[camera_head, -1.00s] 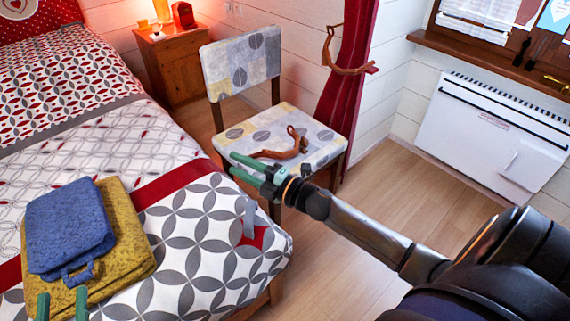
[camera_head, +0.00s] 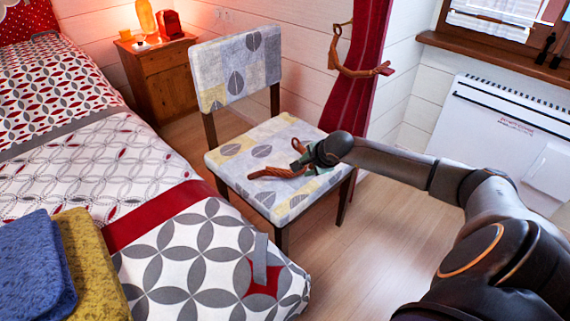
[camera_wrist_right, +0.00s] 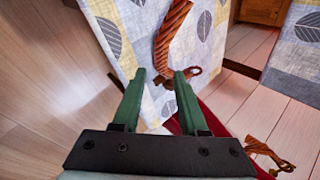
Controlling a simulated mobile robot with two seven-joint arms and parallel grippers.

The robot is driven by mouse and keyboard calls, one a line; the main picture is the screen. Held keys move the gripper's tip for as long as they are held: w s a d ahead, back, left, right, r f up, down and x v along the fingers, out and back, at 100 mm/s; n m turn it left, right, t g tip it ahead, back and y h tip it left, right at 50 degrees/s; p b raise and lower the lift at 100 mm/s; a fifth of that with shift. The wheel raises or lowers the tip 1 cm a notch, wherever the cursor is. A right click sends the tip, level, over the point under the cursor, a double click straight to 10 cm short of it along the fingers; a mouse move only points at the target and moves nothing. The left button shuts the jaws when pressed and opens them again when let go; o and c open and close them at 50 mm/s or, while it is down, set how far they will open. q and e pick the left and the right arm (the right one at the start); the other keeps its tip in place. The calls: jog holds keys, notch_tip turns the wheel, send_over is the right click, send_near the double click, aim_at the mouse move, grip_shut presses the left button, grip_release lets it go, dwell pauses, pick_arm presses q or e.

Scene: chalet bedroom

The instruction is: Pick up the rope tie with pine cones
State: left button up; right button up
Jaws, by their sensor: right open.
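The brown twisted rope tie (camera_head: 270,173) lies on the seat of the patterned chair (camera_head: 232,165). My right gripper (camera_head: 303,158) is at the right part of the tie, over the seat, and partly hides it. In the right wrist view, the gripper (camera_wrist_right: 163,75) is open, its two green fingers apart. There the rope tie (camera_wrist_right: 172,32) runs from beyond the fingertips down toward the gap between them, and a looped end shows by the right finger. I cannot tell whether the fingers touch it. No pine cones can be made out clearly. My left gripper is not in view.
A similar brown tie (camera_head: 355,70) hangs at the red curtain (camera_head: 365,35) behind the chair. The bed (camera_head: 190,250) stands left of the chair, with blue (camera_head: 35,265) and yellow (camera_head: 95,270) folded items on it. A white heater (camera_head: 490,135) is on the right wall.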

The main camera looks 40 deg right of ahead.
aim_at(295, 175)
jog(key=b+x, duration=0.2)
jog(key=x, duration=0.5)
jog(key=shift+b, duration=0.4)
jog(key=b+x, duration=0.1)
jog(key=x, duration=0.1)
jog(key=b+x, duration=0.1)
jog(key=x, duration=0.1)
jog(key=shift+a, duration=0.25)
jog(key=shift+w+d+f+b, duration=0.1)
jog(key=shift+w+f+b, duration=0.35)
jog(key=shift+w+b, duration=0.05)
grip_shut()
